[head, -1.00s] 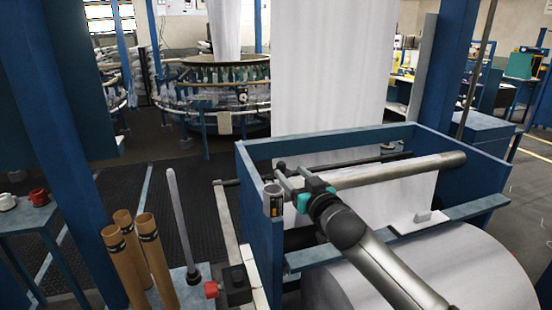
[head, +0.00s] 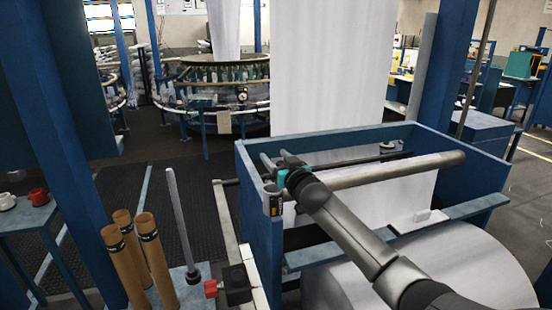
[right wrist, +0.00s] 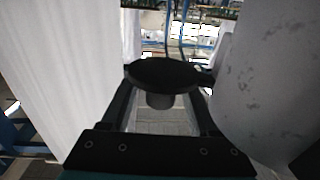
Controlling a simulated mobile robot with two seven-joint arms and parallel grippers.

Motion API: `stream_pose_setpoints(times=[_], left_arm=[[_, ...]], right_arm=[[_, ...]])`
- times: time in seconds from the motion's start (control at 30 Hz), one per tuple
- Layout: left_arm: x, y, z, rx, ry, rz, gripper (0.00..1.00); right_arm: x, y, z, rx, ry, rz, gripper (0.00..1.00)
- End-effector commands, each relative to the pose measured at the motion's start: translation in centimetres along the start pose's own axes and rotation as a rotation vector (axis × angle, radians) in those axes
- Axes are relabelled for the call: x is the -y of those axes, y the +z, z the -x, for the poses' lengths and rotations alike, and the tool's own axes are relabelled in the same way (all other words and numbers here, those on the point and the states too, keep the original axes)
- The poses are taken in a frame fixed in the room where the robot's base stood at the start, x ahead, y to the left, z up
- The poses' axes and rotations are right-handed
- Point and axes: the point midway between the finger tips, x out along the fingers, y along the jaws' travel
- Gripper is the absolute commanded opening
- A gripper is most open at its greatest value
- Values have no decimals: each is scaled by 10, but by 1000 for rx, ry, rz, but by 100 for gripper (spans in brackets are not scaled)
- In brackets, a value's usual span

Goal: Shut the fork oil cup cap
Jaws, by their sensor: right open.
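My right gripper (right wrist: 167,100) is open in the right wrist view, with its two dark fingers spread apart. A black round cap (right wrist: 165,74) shows between and in front of the fingertips, above a short grey cylindrical cup (right wrist: 160,100). A small tab sticks out on the cap's right side. I cannot tell whether the cap sits fully down on the cup. In the head view the right gripper (head: 284,168) is at the left end of the roller, above the blue frame; the cup is not clear there. My left gripper is not in view.
The pale roller (head: 400,170) and blue frame (head: 262,240) lie close to my right arm. A large white fabric roll (head: 430,275) is below it. Brown tubes (head: 130,255) and a red-knobbed black box (head: 236,285) stand at left.

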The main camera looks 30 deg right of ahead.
Motion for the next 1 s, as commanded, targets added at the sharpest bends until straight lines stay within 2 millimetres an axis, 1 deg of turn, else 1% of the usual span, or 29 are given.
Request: stream_pose_setpoints(times=[0.27, 0.8, 1.0], left_arm=[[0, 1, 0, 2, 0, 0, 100], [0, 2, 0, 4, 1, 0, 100], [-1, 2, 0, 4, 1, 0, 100]], right_arm=[[0, 0, -1, 0, 0, 0, 61], [0, 0, 0, 1, 0, 0, 1], [0, 1, 0, 1, 0, 0, 0]])
